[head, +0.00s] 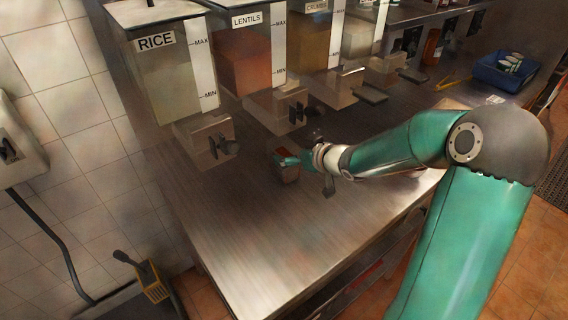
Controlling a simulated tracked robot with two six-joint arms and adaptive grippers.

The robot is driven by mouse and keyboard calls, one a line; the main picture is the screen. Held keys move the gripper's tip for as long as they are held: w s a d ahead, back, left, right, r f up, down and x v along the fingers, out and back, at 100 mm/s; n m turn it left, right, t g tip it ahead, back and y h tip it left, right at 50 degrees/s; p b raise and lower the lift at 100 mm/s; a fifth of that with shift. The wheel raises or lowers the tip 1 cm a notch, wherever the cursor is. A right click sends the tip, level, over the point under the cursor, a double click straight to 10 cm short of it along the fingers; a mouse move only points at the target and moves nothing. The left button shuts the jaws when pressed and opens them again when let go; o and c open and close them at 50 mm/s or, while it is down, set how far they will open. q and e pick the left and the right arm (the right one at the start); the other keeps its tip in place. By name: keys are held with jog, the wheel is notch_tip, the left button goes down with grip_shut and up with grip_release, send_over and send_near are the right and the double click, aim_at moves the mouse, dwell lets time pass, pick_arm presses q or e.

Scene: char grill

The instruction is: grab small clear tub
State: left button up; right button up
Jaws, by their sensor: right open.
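A small tub (288,174), see-through and brownish, stands on the steel counter below the lentils dispenser. My right gripper (301,168) is at the tub, with its teal part over the tub's top edge and a dark finger to the right. It is open. At this size I cannot tell whether a finger touches the tub. Part of the tub is hidden behind the gripper. My left gripper is not in view.
Dispensers for rice (172,85) and lentils (246,60) and others line the back of the steel counter (260,235), their spouts hanging over it. A blue bin (503,72) stands far right. The counter's front left is clear.

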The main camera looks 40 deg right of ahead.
aim_at(284, 151)
jog(key=x, duration=0.5)
jog(key=shift+w, duration=0.1)
jog(key=shift+f, duration=0.1)
jog(key=c, duration=1.7)
jog(key=shift+o, duration=0.2)
